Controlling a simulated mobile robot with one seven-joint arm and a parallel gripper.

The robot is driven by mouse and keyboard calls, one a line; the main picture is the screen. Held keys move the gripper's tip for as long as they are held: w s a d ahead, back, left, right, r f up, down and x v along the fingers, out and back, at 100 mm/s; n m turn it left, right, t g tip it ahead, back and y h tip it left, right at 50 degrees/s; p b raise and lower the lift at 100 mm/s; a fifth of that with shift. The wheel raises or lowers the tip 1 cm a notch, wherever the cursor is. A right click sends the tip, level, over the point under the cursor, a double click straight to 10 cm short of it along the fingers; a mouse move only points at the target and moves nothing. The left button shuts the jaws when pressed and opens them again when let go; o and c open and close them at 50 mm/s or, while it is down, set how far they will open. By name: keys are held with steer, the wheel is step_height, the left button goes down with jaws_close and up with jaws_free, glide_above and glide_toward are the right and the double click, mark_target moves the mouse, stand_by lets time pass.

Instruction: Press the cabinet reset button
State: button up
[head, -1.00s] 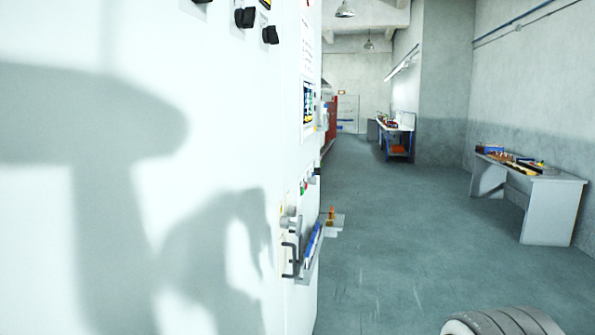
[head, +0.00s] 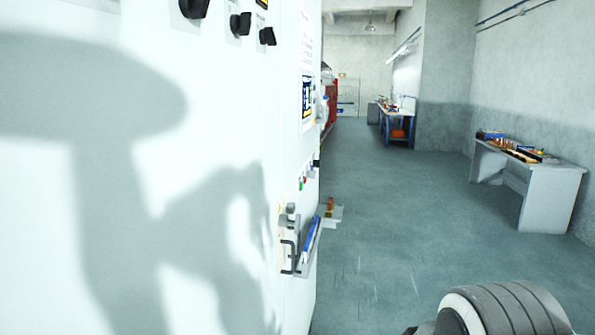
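The white cabinet (head: 225,215) fills the left side of the head view, close to me and seen at a steep angle. Black rotary knobs (head: 241,24) show at the top of the cabinet. A grey rounded part of my arm shows at the bottom right, apart from the cabinet. My gripper's fingers are not in view.
A grey bench (head: 549,190) with tools stands at the right wall, and a blue-legged workbench (head: 397,125) stands farther back. The floor (head: 410,230) between is clear.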

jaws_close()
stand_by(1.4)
